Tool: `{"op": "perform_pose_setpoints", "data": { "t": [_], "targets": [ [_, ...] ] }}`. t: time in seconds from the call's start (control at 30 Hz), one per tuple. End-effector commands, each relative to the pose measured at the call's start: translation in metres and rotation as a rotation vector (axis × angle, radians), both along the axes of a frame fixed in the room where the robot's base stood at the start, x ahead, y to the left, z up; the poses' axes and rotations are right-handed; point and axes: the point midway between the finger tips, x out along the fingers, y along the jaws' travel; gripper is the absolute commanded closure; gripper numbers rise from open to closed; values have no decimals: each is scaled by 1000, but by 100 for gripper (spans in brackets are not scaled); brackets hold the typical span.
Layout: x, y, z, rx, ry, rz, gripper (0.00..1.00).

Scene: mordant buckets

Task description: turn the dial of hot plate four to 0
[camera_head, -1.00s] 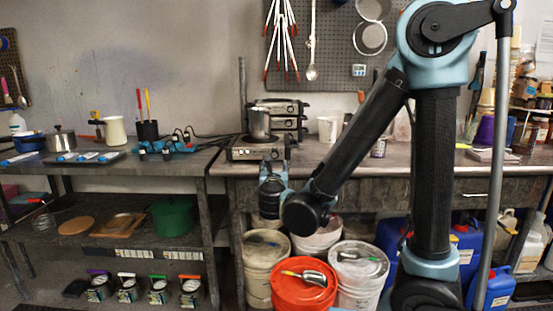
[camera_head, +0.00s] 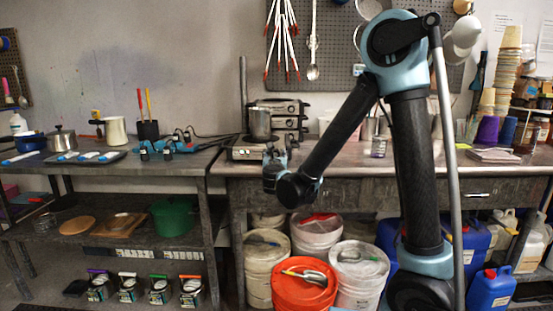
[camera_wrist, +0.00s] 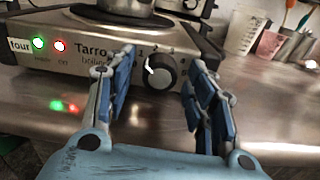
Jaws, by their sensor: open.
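Hot plate four (camera_head: 243,151) sits on the metal bench, with a metal pot (camera_head: 260,124) on top. In the wrist view its front panel (camera_wrist: 85,56) shows a "four" label, a lit green light, a lit red light and a black dial (camera_wrist: 160,70). The dial's white pointer mark is on its left side. My gripper (camera_wrist: 155,75) is open, its blue-padded fingers on either side of the dial in the picture; I cannot tell whether they touch it. In the head view my gripper (camera_head: 278,148) is in front of the plate's right part and hides the dial.
More hot plates (camera_head: 290,108) are stacked behind. Beakers (camera_wrist: 243,32) stand to the right in the wrist view. The bench top (camera_head: 345,160) right of the plate has free room. Buckets (camera_head: 304,292) stand on the floor below.

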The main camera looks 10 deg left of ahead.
Motion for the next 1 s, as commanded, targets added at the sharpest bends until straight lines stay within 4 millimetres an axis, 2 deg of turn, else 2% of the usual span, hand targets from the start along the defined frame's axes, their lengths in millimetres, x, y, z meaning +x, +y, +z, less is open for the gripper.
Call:
{"op": "perform_pose_setpoints", "data": {
  "t": [0.33, 0.37, 0.5, 0.57, 1.0],
  "targets": [
    [4, 1, 0, 0, 0, -1, 50],
    [4, 1, 0, 0, 0, -1, 52],
    [4, 0, 0, 0, 0, -1, 84],
    [4, 0, 0, 0, 0, -1, 94],
    [5, 0, 0, -70, -17, -3, 95]
  ]
}}
